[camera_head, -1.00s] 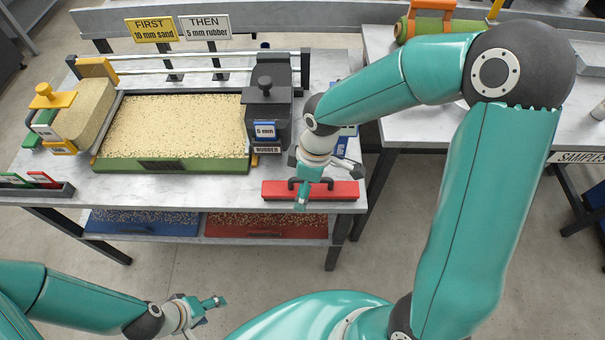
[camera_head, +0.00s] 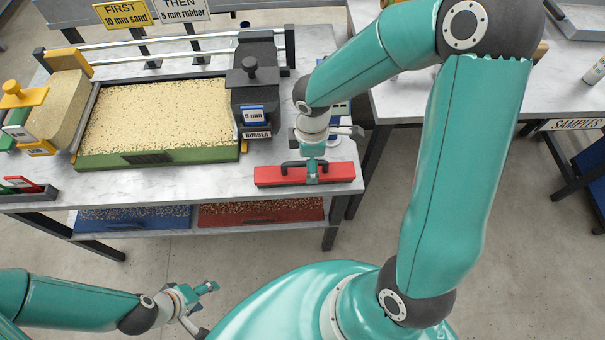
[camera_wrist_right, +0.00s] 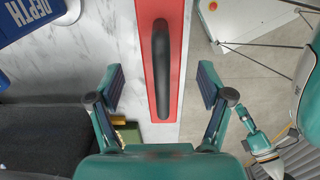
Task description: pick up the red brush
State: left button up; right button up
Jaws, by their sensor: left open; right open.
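The red brush (camera_head: 275,177) lies on the front right edge of the grey table, with a black handle along its top. In the right wrist view the brush (camera_wrist_right: 178,60) runs up the middle of the picture. My right gripper (camera_head: 312,172) is just over the brush in the head view. In the wrist view my right gripper (camera_wrist_right: 161,86) is open, one finger on each side of the brush and its handle, both apart from the handle. My left gripper (camera_head: 207,289) is open and empty, low in front of the table.
A green-framed tray (camera_head: 190,154) of pale granules fills the table's middle. A black hopper (camera_head: 256,95) marked 5 mm rubber stands behind the brush. A blue tray (camera_head: 130,217) and a red tray (camera_head: 262,211) sit on the lower shelf. A second table (camera_head: 430,100) is at right.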

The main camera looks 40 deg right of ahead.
aim_at(305, 171)
jog(key=shift+d+f, duration=0.1)
jog(key=shift+f, duration=2.6)
jog(key=c, duration=1.2)
jog(key=shift+r, duration=0.1)
jog(key=shift+c, duration=0.2)
